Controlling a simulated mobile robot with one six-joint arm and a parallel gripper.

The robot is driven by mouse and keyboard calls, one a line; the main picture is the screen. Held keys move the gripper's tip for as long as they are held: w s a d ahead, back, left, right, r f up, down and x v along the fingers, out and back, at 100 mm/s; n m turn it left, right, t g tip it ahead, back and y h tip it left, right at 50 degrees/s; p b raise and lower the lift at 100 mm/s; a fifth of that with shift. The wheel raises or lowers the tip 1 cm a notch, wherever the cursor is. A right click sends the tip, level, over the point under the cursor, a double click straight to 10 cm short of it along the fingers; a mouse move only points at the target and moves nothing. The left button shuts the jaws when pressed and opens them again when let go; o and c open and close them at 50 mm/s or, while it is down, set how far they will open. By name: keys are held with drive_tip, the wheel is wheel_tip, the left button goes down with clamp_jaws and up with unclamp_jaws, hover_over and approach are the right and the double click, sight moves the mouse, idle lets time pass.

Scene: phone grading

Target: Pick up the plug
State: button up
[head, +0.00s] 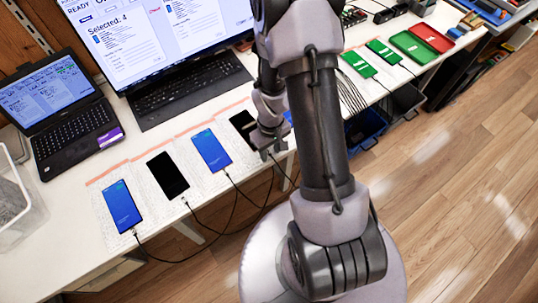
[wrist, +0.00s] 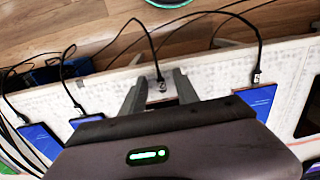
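In the wrist view my gripper (wrist: 160,88) is open, with its two grey fingers on either side of a small plug (wrist: 162,84) on a black cable. The plug sits between the fingertips, at the desk edge; I cannot tell whether either finger touches it. The phone by this plug is mostly hidden behind my gripper body. In the head view my gripper (head: 268,143) is low over the desk edge, beside a black phone (head: 242,124). The plug there is hidden by my gripper.
On the white desk, other phones with cables lie to the left: a blue phone (head: 211,150), a black phone (head: 167,175) and another blue phone (head: 122,206). A laptop (head: 70,110), a keyboard (head: 190,84) and a monitor stand behind. Wooden floor is open at right.

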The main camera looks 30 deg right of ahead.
drive_tip(key=shift+r, duration=0.15)
drive_tip(key=shift+f, duration=0.25)
drive_tip(key=shift+c, duration=0.5)
clamp_jaws()
